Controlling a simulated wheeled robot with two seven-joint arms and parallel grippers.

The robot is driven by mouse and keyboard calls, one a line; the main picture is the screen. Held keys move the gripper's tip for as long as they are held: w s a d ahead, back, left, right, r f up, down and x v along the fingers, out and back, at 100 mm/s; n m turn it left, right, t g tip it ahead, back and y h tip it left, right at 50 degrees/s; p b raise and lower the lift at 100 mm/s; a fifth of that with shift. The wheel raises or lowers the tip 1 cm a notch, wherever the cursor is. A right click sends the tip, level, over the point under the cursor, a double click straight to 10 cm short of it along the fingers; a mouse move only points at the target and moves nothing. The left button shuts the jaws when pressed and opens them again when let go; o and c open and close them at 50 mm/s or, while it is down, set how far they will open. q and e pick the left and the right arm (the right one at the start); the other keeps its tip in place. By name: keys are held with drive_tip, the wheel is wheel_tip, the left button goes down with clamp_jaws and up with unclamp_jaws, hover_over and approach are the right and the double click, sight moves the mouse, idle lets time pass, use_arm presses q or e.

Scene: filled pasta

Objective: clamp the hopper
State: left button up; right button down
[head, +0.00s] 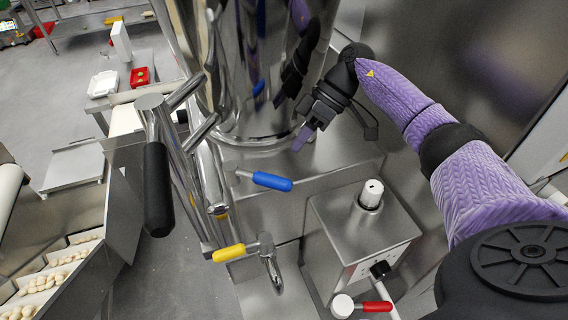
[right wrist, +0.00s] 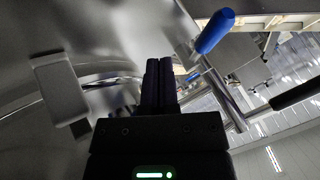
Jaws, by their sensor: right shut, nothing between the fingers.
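The hopper (head: 255,70) is a large shiny steel cylinder standing on a steel machine body. A lever with a blue handle (head: 270,181) sticks out by the foot of the hopper, pointing right. A blue handle on a steel rod also shows at the upper right of the right wrist view (right wrist: 215,31). My right gripper (head: 302,138) is beside the hopper's lower right side, above and to the right of the blue handle and apart from it. Its fingers lie together with nothing between them, also in the right wrist view (right wrist: 158,84). My left gripper is not in view.
A yellow-handled lever (head: 228,253) and a red-handled lever (head: 377,306) sit lower down. A steel bar with a black grip (head: 157,190) stands left of the hopper. A steel box with a white knob (head: 371,194) is at the lower right. Filled pasta (head: 45,282) lies at far left.

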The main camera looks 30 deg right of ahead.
sight(257, 182)
drive_tip(key=x, duration=0.3)
drive_tip(key=shift+s+a+f, duration=0.1)
drive_tip(key=shift+a+f, duration=0.1)
drive_tip(key=shift+a, duration=0.1)
drive_tip(key=shift+s+a+r+p, duration=0.2)
drive_tip(key=shift+s+a, duration=0.2)
drive_tip(key=shift+a, duration=0.05)
drive_tip(key=shift+s+a+r+p, duration=0.25)
drive_tip(key=shift+s+a, duration=0.15)
drive_tip(key=shift+a, duration=0.1)
drive_tip(key=shift+s+a, duration=0.25)
drive_tip(key=shift+a, duration=0.15)
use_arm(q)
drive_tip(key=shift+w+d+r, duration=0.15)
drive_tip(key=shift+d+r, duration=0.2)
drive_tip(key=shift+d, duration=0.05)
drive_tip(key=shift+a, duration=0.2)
